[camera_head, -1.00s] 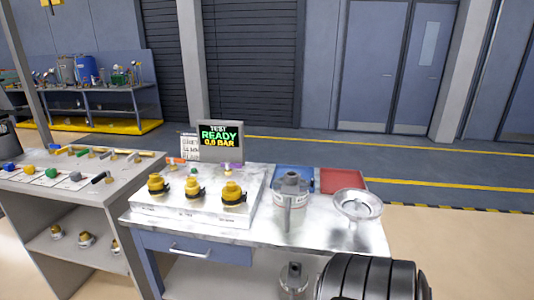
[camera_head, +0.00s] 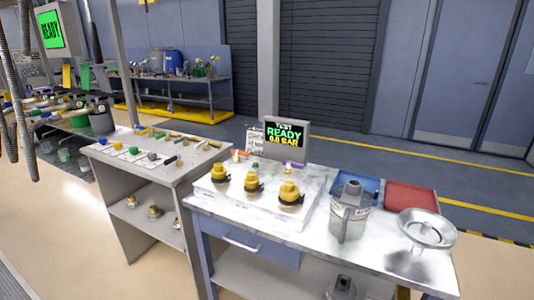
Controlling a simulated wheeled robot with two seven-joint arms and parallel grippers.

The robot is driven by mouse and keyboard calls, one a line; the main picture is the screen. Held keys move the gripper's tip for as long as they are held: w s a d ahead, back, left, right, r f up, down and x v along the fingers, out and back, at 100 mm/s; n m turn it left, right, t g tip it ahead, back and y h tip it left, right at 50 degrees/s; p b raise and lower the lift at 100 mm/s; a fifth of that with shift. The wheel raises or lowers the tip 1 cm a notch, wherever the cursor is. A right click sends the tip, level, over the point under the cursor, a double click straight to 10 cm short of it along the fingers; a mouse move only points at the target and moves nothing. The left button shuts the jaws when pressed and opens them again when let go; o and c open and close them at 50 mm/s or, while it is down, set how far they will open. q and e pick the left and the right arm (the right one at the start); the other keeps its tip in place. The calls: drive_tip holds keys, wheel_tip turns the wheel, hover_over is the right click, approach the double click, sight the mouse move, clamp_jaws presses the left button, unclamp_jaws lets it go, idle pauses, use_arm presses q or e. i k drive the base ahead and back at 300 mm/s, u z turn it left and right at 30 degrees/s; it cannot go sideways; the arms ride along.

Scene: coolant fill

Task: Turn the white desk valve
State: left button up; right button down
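I cannot make out a clearly white valve. The marble-topped desk (camera_head: 330,240) carries a white panel (camera_head: 235,199) with three yellow knobs with black bases: left (camera_head: 220,173), middle (camera_head: 253,182) and right (camera_head: 290,194). Small coloured fittings stand behind them, one orange (camera_head: 238,155) and one purple (camera_head: 291,167). A pale silvery round dish- or wheel-like piece (camera_head: 428,230) is at the desk's right end; I cannot tell if it is a valve. Neither of my grippers is in view.
A display (camera_head: 285,136) reads TEST READY 0.0 BAR. A metal canister (camera_head: 350,212), blue tray (camera_head: 358,184) and red tray (camera_head: 411,197) share the desk. A grey bench (camera_head: 152,160) with small coloured valves stands left. Floor is open at the lower left.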

sight(205, 142)
drive_tip(key=u, duration=1.55)
drive_tip(key=i, duration=1.15)
drive_tip(key=z, duration=2.6)
